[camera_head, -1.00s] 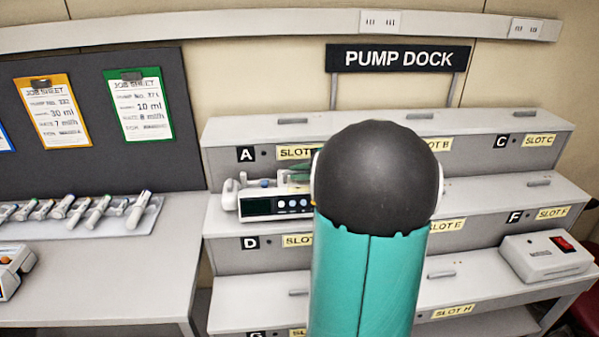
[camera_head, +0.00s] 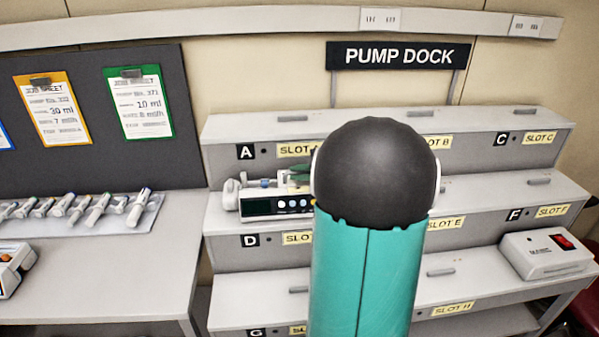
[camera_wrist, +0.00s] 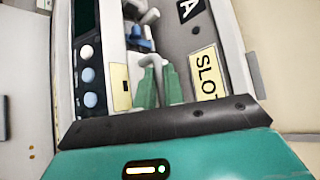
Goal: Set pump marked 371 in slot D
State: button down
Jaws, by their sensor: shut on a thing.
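A white pump with a dark screen and round buttons (camera_head: 256,207) is on the middle tier of the dock, above the D label (camera_head: 250,240). Its number is not readable, and its right part is hidden behind my arm. In the wrist view the pump (camera_wrist: 112,52) shows its screen edge and buttons. My gripper's green fingers (camera_wrist: 160,82) are shut on the pump's upper part, beside its blue and white syringe fittings. In the head view only a little green of my gripper (camera_head: 299,173) shows. I cannot tell whether the pump's base fully touches the shelf.
The A riser (camera_head: 225,155) stands close behind the pump. A white device with a red switch (camera_head: 545,255) sits on the right below slot F. Syringes lie on a tray (camera_head: 125,222) at left, under job sheets (camera_head: 138,103). My arm hides the dock's middle.

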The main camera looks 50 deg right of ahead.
jog(key=c, duration=1.4)
grip_release()
jog(key=shift+f, duration=0.1)
jog(key=v, duration=1.4)
jog(key=shift+w+a, duration=0.1)
jog(key=w+a+f+n+g+y, duration=0.1)
jog(key=w+a+n+g, duration=0.3)
jog(key=a, duration=0.8)
jog(key=a+n+g+y, duration=0.2)
jog(key=a+n, duration=0.3)
jog(key=a, duration=0.7)
jog(key=s+a+f+n+h, duration=0.1)
jog(key=s+a+n+h, duration=0.1)
jog(key=a+n, duration=0.4)
jog(key=s+a+f+n+g+h, duration=0.1)
jog(key=s+a+n+h, duration=0.2)
jog(key=a, duration=0.6)
jog(key=s+n, duration=0.2)
jog(key=n, duration=0.1)
jog(key=shift+a+f+g, duration=0.2)
jog(key=shift+g, duration=0.1)
